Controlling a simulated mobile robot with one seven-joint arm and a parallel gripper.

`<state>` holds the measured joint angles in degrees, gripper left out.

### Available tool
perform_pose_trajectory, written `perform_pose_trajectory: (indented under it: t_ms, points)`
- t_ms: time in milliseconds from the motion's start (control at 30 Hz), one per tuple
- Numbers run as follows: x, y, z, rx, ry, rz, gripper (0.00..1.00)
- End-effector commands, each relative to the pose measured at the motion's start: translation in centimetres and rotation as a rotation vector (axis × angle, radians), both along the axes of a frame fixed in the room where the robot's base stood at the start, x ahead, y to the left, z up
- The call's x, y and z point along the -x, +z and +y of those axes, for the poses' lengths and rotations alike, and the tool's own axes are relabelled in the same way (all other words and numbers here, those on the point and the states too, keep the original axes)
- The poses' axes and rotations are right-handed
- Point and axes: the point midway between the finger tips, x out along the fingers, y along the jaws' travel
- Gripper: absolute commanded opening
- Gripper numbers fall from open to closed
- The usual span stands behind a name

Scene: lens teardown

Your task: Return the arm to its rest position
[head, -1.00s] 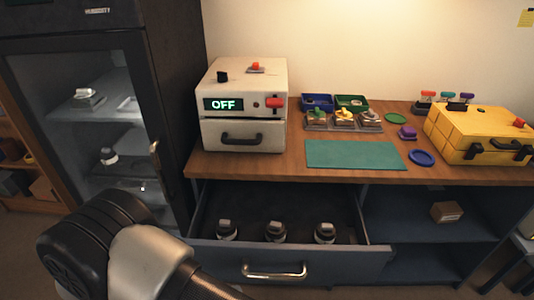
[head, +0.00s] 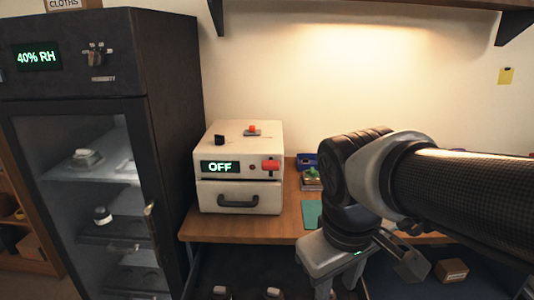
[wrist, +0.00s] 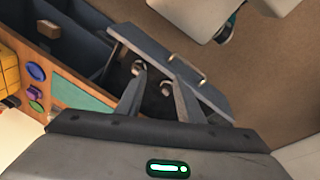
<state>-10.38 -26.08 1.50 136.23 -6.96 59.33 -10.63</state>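My arm reaches in from the right side of the head view and bends down. My gripper (head: 338,291) points downward in front of the bench, near the open drawer (head: 245,278). In the wrist view, its two fingers (wrist: 156,70) stand apart with nothing visibly held between them. The dark drawer front with its pale handle (wrist: 202,81) lies beyond the fingers there. The tops of two small pale-capped items (head: 221,291) show in the drawer at the bottom of the head view. The arm hides much of the bench's right side.
A white box reading OFF (head: 240,183) stands on the wooden bench (head: 215,228). A dark glass-door cabinet (head: 170,95) is at left. A green mat (wrist: 82,95) and a blue disc (wrist: 36,72) lie on the bench. A small carton (head: 452,270) sits on the lower shelf.

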Motion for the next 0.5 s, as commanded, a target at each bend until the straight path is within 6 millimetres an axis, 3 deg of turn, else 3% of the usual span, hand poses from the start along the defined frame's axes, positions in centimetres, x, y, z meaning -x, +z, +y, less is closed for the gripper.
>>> perform_pose_trajectory:
  t_ms: [333, 400, 500]
  points:
    - [1.2, 3.3, -2.9, -0.225, -0.403, -0.304, 0.34]
    - [1.1, 5.8, -2.8, -0.230, -0.409, -0.303, 0.34]
    - [1.1, 7.7, -2.8, -0.228, -0.406, -0.300, 0.34]
